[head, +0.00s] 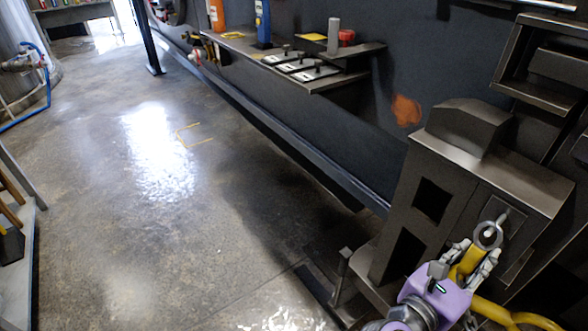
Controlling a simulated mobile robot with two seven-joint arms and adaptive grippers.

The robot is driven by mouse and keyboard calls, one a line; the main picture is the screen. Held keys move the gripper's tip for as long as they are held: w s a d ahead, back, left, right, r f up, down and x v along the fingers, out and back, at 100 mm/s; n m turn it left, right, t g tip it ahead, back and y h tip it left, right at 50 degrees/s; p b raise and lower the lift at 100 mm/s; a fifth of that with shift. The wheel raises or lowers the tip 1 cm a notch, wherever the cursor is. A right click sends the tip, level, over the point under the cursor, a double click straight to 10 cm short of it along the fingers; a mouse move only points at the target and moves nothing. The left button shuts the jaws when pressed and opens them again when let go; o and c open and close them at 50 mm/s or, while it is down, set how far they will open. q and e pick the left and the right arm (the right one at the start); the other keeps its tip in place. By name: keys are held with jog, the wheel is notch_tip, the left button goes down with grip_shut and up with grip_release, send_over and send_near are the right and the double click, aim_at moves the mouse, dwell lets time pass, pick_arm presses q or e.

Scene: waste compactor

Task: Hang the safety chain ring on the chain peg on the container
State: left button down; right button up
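The safety chain ring is a grey metal ring (489,236) with a yellow tab (470,261) below it. My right gripper (472,258), with a purple body, has its fingers on either side of the tab and holds it. The ring is in front of a dark upright plate on the container (538,172). A small pale rod, apparently the chain peg (490,231), shows within the ring's opening. I cannot tell whether the ring is around it or only in front of it. Chain links hang partly hidden behind the gripper. My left gripper is out of view.
A dark wall with a shelf (340,84) bearing switches, bottles and a red item runs along the top. A short grey post (343,268) stands left of the container. A yellow curved tube (535,320) lies at bottom right. The floor to the left is open.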

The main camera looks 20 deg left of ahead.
jog(key=shift+o, duration=0.7)
